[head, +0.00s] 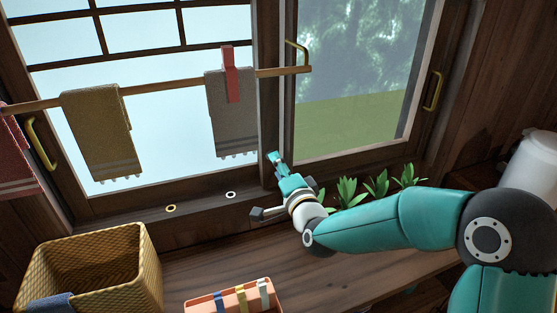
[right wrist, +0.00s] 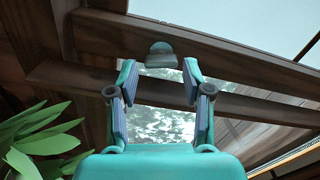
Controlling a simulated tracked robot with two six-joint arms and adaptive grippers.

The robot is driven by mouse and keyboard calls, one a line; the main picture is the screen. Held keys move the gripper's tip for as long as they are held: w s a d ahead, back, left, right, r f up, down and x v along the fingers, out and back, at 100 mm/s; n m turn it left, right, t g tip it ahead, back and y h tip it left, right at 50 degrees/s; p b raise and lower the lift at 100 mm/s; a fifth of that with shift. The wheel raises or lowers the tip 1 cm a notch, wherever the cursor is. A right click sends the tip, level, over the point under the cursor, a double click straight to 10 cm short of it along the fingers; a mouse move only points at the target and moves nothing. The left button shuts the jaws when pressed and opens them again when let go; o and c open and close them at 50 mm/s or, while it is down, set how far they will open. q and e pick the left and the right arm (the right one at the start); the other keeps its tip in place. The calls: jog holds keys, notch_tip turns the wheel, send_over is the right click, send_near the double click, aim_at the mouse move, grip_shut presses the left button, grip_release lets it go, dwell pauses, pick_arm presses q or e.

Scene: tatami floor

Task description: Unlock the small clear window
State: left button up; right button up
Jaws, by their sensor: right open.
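The clear window (head: 355,70) is at the upper right in the head view, with trees and grass showing through it and a brass handle (head: 433,90) on its right frame. My right gripper (head: 276,160) is at the foot of the middle window post. In the right wrist view my right gripper (right wrist: 160,82) is open and empty. A small grey-green rounded knob on a dark base (right wrist: 161,50), perhaps the latch, sits on the wooden frame just beyond the fingertips, apart from them. In the head view the gripper hides that spot. My left gripper is not in view.
A wooden rail (head: 160,88) with hanging towels crosses the left window. Green plants (head: 378,184) stand along the sill beside my right arm. A wicker basket (head: 130,285) and an orange box (head: 205,305) stand in front. A white container (head: 530,165) is at far right.

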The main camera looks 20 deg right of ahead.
jog(key=shift+w, duration=0.8)
jog(key=shift+c, duration=0.3)
jog(key=c, duration=0.8)
jog(key=m+b, duration=0.3)
jog(key=b, duration=0.5)
jog(key=shift+a+f+b, duration=0.1)
jog(key=shift+f+b, duration=0.1)
jog(key=shift+b, duration=0.1)
jog(key=o, duration=0.9)
jog(key=shift+c, duration=0.2)
jog(key=shift+r, duration=0.1)
